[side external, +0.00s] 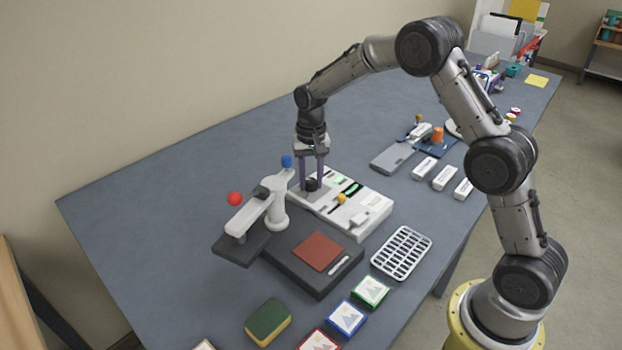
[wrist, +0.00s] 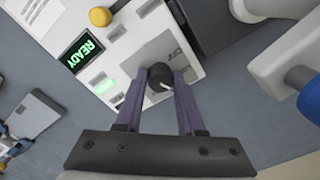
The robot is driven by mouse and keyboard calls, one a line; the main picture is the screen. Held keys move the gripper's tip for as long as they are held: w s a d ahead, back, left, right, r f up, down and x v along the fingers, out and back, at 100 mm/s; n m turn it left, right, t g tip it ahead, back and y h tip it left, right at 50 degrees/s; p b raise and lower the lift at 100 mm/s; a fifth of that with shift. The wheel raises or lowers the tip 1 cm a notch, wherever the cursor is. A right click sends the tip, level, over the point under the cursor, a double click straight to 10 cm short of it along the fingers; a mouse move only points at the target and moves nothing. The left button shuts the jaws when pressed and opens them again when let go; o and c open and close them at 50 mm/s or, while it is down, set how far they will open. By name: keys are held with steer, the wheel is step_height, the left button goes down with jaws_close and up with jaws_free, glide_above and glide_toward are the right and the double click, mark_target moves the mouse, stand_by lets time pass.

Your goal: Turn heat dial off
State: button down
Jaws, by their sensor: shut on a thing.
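The heat dial (wrist: 160,76) is a round black knob with a white pointer line, on a grey plate of the white laminator (side external: 367,215). My gripper (wrist: 158,84) has its two purple fingers shut on the dial, one on each side. In the side external view my gripper (side external: 312,182) points straight down at the back left end of the laminator, around the dark dial (side external: 311,185). The lettering beside the dial is partly hidden by a finger. A display (wrist: 83,51) reads READY in green, and a green light glows beside it.
A yellow knob (side external: 341,198) sits on the laminator. A white lever press (side external: 276,210) with red and blue balls stands close to the left of my gripper. A black base with a red pad (side external: 317,251) and a white wire rack (side external: 401,252) lie in front.

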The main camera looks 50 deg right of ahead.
steer(key=n, duration=0.4)
steer(key=shift+n, duration=0.3)
steer(key=n, duration=0.3)
steer(key=shift+n, duration=0.4)
steer(key=n, duration=0.4)
steer(key=shift+n, duration=2.2)
steer(key=shift+r, duration=0.1)
steer(key=c, duration=0.5)
jaws_free()
